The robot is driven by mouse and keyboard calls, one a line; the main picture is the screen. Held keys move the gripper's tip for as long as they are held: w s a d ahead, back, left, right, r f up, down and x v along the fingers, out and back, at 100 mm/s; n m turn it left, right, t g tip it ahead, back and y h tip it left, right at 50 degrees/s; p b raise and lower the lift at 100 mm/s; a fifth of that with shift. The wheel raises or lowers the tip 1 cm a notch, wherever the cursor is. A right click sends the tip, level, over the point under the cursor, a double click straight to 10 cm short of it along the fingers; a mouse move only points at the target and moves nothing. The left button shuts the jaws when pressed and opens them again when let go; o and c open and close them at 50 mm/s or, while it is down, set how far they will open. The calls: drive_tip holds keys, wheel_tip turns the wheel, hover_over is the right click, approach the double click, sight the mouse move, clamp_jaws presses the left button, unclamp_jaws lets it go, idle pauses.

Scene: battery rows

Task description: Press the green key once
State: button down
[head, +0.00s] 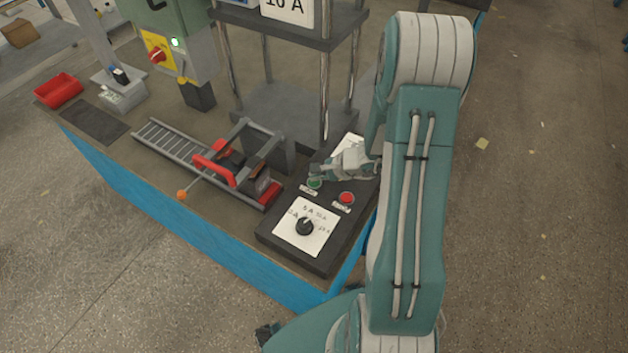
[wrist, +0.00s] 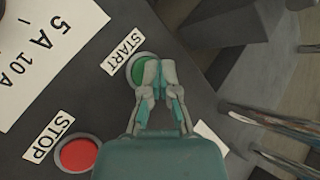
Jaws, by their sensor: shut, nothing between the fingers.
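The green key (head: 314,184) sits on a dark control box (head: 330,250) at the table's right corner. In the wrist view the green key (wrist: 140,71) lies beside a START label (wrist: 123,51), partly hidden by my fingertips. My gripper (head: 318,175) is shut and empty, with its tips over the right part of the green key in the wrist view (wrist: 155,68). I cannot tell whether the tips touch it.
A red key (head: 346,198) with a STOP label (wrist: 48,140) is close by. A black dial (head: 305,226) on a white plate is at the box's front. A metal-post stand (head: 324,90) rises behind, and a red-handled slide (head: 228,170) is to the left.

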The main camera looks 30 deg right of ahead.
drive_tip(key=shift+f, duration=0.35)
idle(0.4)
drive_tip(key=shift+r, duration=0.8)
drive_tip(key=shift+r, duration=2.5)
